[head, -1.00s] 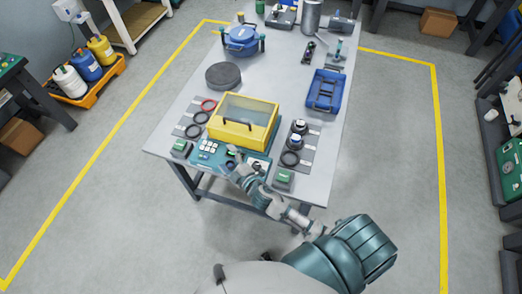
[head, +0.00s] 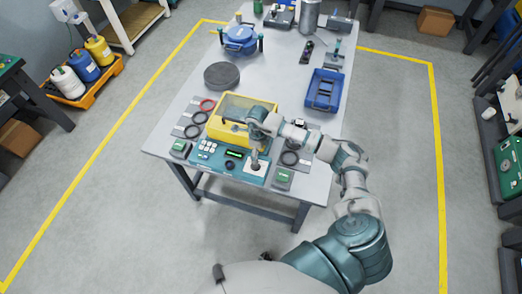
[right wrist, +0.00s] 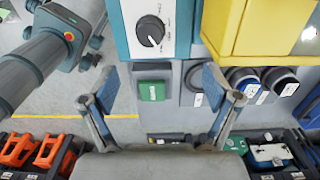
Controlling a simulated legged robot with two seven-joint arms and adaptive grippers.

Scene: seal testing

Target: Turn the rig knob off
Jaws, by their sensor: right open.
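The rig is a yellow box with a clear lid (head: 232,106) and a teal control panel (head: 206,157) along its front. In the right wrist view a round black knob (right wrist: 150,31) with a white mark sits on a white dial plate (right wrist: 163,8). My right gripper (head: 256,162) points down over the right end of the panel in the head view and covers part of it. In the right wrist view its fingers (right wrist: 160,85) are spread wide and empty, with the knob beyond the fingertips and apart from them. My left gripper is out of view.
Green-topped boxes (head: 283,178) (head: 181,149) flank the panel at the table's front edge. Black rings (head: 290,158) lie to the right of the rig. A blue tray (head: 325,91) and a dark disc (head: 222,75) stand farther back.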

